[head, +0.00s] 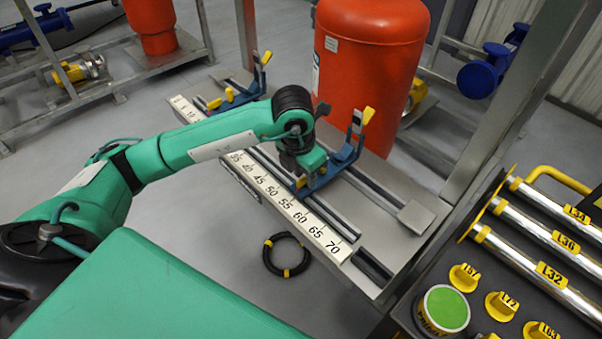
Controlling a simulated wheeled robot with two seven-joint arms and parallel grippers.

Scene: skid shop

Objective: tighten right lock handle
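The right blue carriage (345,158) sits across the rails of the grey metal bench, with an upright arm tipped in yellow (368,115) at its far end. A small yellow handle (300,182) shows at its near end, mostly covered by my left gripper. My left gripper (303,172) points down at this near end, close to the handle. Its fingertips are hidden, so I cannot tell whether it touches or grips the handle. The left blue carriage (236,98) stands farther along the rails, with its own yellow handle (215,103). My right gripper is not in view.
A numbered white scale (285,203) runs along the bench's near edge. A red tank (365,70) stands behind the right carriage. A dark rack with metal tubes (540,255) and yellow tagged pieces (502,306) is at right. A black cable coil (287,255) lies on the floor.

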